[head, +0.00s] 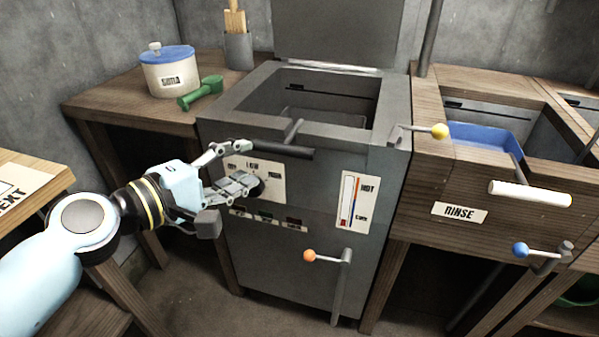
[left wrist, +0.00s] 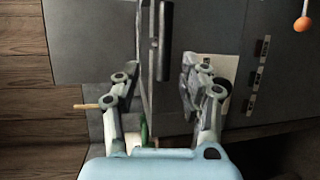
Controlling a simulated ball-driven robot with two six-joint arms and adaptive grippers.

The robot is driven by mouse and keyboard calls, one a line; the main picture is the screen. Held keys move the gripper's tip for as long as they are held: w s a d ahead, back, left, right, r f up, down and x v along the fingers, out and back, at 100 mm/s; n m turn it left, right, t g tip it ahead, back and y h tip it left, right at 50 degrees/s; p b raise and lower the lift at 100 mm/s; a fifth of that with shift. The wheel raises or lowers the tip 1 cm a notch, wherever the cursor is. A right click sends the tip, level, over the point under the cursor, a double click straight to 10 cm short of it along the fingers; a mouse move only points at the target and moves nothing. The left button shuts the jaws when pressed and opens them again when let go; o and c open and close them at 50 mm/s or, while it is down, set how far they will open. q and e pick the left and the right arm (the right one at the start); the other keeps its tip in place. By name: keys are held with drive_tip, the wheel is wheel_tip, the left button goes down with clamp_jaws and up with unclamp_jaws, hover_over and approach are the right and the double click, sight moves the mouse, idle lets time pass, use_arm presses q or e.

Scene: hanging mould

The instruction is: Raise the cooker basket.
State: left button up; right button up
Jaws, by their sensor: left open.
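The grey cooker (head: 325,215) stands in the middle of the head view with its lid (head: 338,35) up. The basket (head: 325,117) shows only partly, low inside the dark well. Its dark bar handle (head: 290,150) sticks out over the front rim; in the left wrist view the bar (left wrist: 166,40) lies ahead, between the lines of the two fingers. My left gripper (head: 248,166) is open and empty at the cooker's front, by the handle's left end. One finger is near the bar's height, the other lower, before the dial panel (head: 272,172); contact cannot be told.
An orange-knobbed lever (head: 310,256) is low on the cooker's front, a yellow-knobbed one (head: 439,131) at its right. The rinse sink (head: 459,212) with a blue basket (head: 490,138) adjoins on the right. A white pot (head: 170,75) and a green scoop (head: 201,93) are on the left table.

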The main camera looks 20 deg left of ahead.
sight(277, 151)
use_arm(q)
drive_tip(key=x, duration=0.5)
drive_tip(key=shift+a+f, duration=0.25)
drive_tip(key=shift+f, duration=0.1)
drive_tip(key=x, duration=0.5)
drive_tip(key=shift+w+f, duration=0.15)
drive_tip(key=shift+w+d+f, duration=0.1)
drive_tip(key=shift+w+d, duration=0.05)
drive_tip(key=shift+w, duration=0.2)
use_arm(e)
drive_tip(key=shift+w+a+f, duration=0.45)
use_arm(q)
drive_tip(key=shift+c, duration=0.4)
clamp_jaws()
use_arm(e)
drive_tip(key=shift+w, duration=0.2)
